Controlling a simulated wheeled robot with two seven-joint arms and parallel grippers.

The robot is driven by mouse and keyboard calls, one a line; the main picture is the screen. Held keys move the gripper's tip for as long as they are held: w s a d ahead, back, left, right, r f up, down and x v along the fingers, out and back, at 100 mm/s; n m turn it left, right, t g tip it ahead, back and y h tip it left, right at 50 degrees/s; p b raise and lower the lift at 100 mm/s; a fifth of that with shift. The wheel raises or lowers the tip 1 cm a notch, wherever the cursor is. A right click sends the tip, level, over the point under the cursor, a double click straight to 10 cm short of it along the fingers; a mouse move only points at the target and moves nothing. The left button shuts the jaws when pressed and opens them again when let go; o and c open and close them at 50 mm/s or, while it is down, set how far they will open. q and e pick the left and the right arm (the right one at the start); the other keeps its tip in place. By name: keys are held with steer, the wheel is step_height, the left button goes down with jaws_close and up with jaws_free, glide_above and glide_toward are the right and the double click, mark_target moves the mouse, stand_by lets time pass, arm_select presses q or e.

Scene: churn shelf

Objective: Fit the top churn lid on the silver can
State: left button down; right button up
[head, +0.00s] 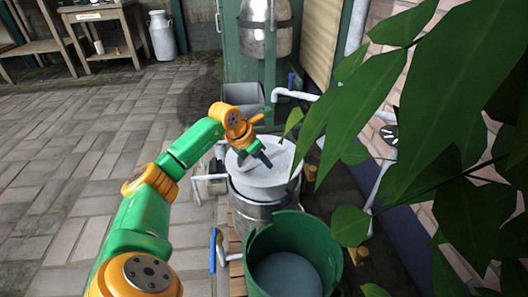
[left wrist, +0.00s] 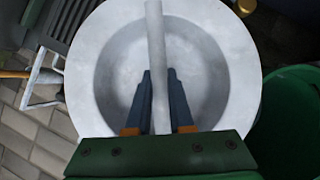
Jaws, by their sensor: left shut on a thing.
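The churn lid (head: 275,179) is a round, pale grey disc with a raised rim. In the left wrist view the lid (left wrist: 88,72) shows a sunken middle crossed by a bar handle (left wrist: 156,50). My left gripper (head: 265,160) is at the lid's middle, and its dark fingers (left wrist: 159,75) are shut on the bar handle. The silver can (head: 262,212) stands directly below the lid, on wooden slats. The lid covers the can's mouth from above; I cannot tell whether it is seated or slightly raised. My right gripper is not in view.
A green open tub (head: 250,284) stands close in front of the can. Pipes with blue handles (head: 213,250) stand to its left. Large leaves (head: 345,100) hang over the right side. A milk churn (head: 162,36) stands far back. Paving at left is clear.

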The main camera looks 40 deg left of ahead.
mark_target(264, 172)
arm_select(q)
steer(key=shift+f+b, duration=0.55)
steer(key=shift+f, duration=0.45)
steer(key=shift+f+b, duration=0.55)
steer(key=shift+f, duration=0.45)
steer(key=shift+f, duration=0.6)
